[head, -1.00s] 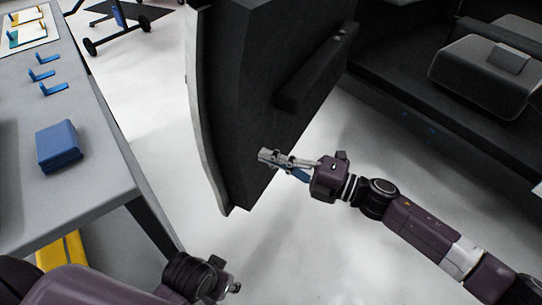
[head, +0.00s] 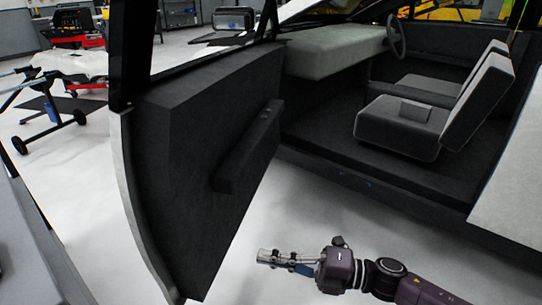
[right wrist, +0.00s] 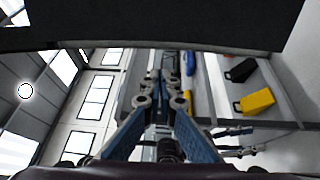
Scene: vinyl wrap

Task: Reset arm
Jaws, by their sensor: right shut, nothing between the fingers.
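My right gripper (head: 272,258) is at the bottom middle of the head view, its fingers pointing left. It is shut and holds nothing. Its closed fingers also show in the right wrist view (right wrist: 158,85). An open dark car door (head: 190,190) stands to the left of and beyond the gripper in the head view. The gripper appears apart from the door. My left gripper is outside the head view.
The car's interior shows grey seats (head: 405,122) and a dark sill (head: 370,185) at the right. A grey table (head: 28,245) is at the left edge. White floor lies between door and car. A wheeled stand (head: 50,120) is further back left.

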